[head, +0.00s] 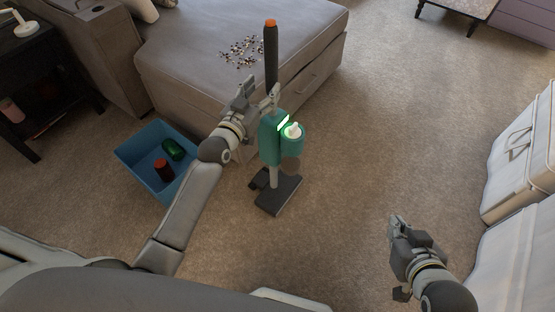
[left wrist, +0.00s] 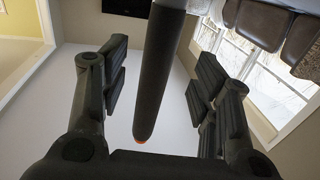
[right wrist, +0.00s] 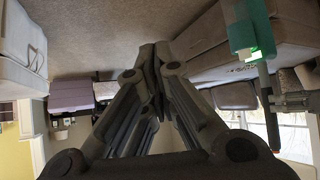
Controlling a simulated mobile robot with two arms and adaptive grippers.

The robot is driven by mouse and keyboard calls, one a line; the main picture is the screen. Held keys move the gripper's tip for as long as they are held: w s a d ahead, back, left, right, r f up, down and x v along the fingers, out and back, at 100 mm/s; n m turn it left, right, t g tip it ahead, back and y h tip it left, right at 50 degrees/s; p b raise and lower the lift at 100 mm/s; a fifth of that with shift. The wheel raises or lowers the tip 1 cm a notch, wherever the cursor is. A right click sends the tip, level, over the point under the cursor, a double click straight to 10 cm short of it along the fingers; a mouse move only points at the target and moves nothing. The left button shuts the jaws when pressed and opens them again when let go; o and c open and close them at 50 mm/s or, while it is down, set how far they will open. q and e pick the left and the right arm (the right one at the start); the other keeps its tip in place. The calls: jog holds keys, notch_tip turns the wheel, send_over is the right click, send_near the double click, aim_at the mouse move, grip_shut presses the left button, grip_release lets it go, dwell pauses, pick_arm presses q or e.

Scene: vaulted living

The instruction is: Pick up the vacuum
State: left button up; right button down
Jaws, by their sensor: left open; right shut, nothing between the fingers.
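The vacuum (head: 270,148) stands upright on the carpet in front of the sofa, with a teal body, a dark handle with an orange tip and a dark floor head. My left gripper (head: 262,92) is at the vacuum's handle, just above the teal body. In the left wrist view the dark handle (left wrist: 160,75) runs between the open fingers, apart from both. My right gripper (head: 396,222) is shut and empty, low over the carpet to the right. Part of the vacuum (right wrist: 245,30) shows in the right wrist view, well away from the right fingers.
A blue bin (head: 140,150) with a green and a red item stands left of the vacuum. The grey sofa (head: 190,45) with scattered small bits is behind it. A dark side table (head: 50,70) is at left, white cases (head: 510,165) at right. Carpet (head: 385,120) between is clear.

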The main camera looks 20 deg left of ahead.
aim_at(269, 83)
pick_arm(q)
jog(key=w, duration=0.1)
jog(key=w+b, duration=0.1)
jog(key=w, duration=0.1)
jog(key=w+d, duration=0.1)
jog(key=w, duration=0.1)
jog(key=shift+f+b, duration=0.1)
jog(key=shift+b, duration=0.3)
jog(key=shift+w, duration=0.25)
pick_arm(e)
jog(key=w+a+r+t+y, duration=0.1)
jog(key=w+a+r+t, duration=0.1)
jog(key=w+r+t, duration=0.3)
notch_tip(269, 83, up, 3)
jog(key=shift+w+a+f+y, duration=0.2)
jog(key=shift+w+a+y, duration=0.05)
jog(key=shift+a+y, duration=0.05)
pick_arm(q)
jog(key=shift+c, duration=0.4)
jog(key=c, duration=0.9)
jog(key=shift+r, duration=0.4)
jog(key=shift+c, duration=0.7)
jog(key=shift+w, duration=0.1)
jog(key=shift+r, duration=0.1)
pick_arm(e)
jog(key=shift+f, duration=0.1)
